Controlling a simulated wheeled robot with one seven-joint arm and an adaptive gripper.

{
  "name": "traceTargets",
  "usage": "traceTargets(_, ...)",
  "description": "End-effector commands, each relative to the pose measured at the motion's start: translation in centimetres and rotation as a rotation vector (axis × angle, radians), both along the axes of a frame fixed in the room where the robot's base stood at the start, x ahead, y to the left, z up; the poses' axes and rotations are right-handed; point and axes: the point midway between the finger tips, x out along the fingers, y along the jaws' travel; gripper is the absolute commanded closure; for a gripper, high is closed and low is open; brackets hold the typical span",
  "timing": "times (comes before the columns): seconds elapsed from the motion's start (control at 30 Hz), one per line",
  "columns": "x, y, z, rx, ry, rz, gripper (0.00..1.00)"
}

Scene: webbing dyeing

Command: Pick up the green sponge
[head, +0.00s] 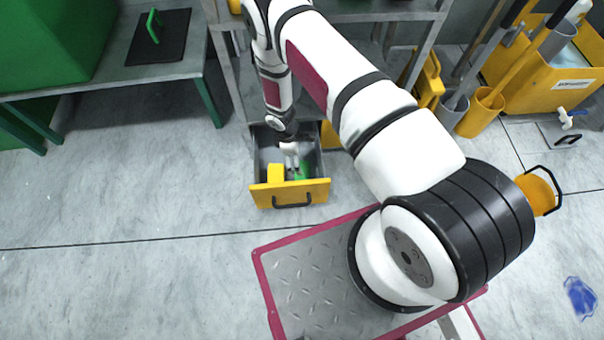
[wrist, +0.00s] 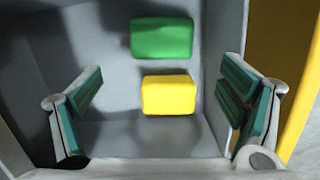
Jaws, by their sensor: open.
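A green sponge (wrist: 161,38) lies on the grey floor of an open drawer, in the upper middle of the wrist view. In the head view it is a small green patch (head: 304,170), partly hidden by my gripper. A yellow sponge (wrist: 168,95) lies close beside it, below it in the wrist view. My gripper (wrist: 164,108) is open and empty, its teal-padded fingers wide apart on either side of the yellow sponge in the picture. In the head view my gripper (head: 292,160) points down into the drawer. I see no contact with either sponge.
The drawer's yellow front (head: 265,197) with a dark handle and its grey side walls surround my gripper closely. A metal rack (head: 229,70) stands behind. A yellow bucket (head: 541,193) and a blue crumpled item (head: 580,297) are on the floor at right.

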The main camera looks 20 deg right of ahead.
Motion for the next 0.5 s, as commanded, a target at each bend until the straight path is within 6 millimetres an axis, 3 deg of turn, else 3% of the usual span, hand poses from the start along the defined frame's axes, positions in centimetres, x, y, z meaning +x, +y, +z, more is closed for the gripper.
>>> traceTargets(0.03, -0.1, -0.2, -1.4, -0.001, 0.001, -0.001, 0.11)
traceTargets(0.2, -0.3, -0.6, -4.4, 0.000, 0.001, -0.001, 0.11)
traceTargets(0.5, -0.4, -1.0, -6.3, 0.000, -0.001, -0.002, 0.11)
